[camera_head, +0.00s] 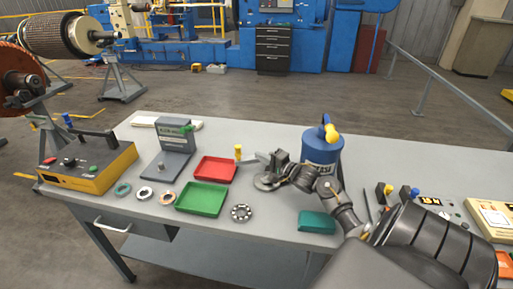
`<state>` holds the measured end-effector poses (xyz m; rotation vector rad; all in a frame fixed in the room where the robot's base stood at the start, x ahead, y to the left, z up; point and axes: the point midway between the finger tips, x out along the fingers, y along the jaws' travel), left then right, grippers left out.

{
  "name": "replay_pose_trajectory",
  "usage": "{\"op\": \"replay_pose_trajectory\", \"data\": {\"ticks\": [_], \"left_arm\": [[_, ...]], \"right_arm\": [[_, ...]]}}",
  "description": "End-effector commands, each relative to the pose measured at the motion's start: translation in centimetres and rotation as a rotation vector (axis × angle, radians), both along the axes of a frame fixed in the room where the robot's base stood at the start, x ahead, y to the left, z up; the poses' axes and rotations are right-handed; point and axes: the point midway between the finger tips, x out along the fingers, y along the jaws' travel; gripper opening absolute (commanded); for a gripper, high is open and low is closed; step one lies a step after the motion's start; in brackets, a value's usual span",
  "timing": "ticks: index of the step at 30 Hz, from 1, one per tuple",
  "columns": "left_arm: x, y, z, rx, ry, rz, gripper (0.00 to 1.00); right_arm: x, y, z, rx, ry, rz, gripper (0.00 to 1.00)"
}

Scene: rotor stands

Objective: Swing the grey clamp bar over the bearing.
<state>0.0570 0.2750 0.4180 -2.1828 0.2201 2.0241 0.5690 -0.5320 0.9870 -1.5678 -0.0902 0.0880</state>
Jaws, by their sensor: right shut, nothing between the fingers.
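My right arm comes in from the lower right, and its dark gripper (262,160) is shut and empty above the middle of the table. A small grey bar-like piece (248,161) shows at its tip, beside an upright yellow-topped post (238,152). I cannot tell whether it is the clamp bar or part of the gripper. A round grey piece (266,183) lies just below the gripper, partly hidden by my arm. A ring-shaped bearing (241,213) lies flat on the table right of the green tray. My left gripper is not in view.
A red tray (215,169) and a green tray (202,199) lie left of the gripper. A grey stand (174,150), small rings (144,193) and a yellow control box (90,165) are further left. A blue can (320,153) stands behind my arm. A teal block (316,222) lies near the front edge.

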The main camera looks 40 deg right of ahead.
Motion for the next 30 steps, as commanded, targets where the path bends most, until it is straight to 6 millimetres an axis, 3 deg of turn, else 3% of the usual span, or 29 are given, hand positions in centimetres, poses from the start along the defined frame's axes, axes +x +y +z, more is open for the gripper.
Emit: {"op": "replay_pose_trajectory", "data": {"ticks": [6, 12, 18, 30], "left_arm": [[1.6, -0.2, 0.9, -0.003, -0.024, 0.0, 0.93], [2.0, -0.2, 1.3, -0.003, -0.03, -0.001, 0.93], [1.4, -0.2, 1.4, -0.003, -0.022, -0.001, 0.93], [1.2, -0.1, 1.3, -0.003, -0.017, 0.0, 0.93]], "right_arm": [[4.1, 0.5, 0.3, 0.001, -0.002, 0.002, 0.0], [6.7, 0.9, 0.2, 0.0, 0.0, 0.003, 0.0], [7.7, 1.1, 0.1, -0.001, 0.0, 0.003, 0.0], [7.8, 1.2, 0.1, -0.001, 0.0, 0.009, 0.0]]}}
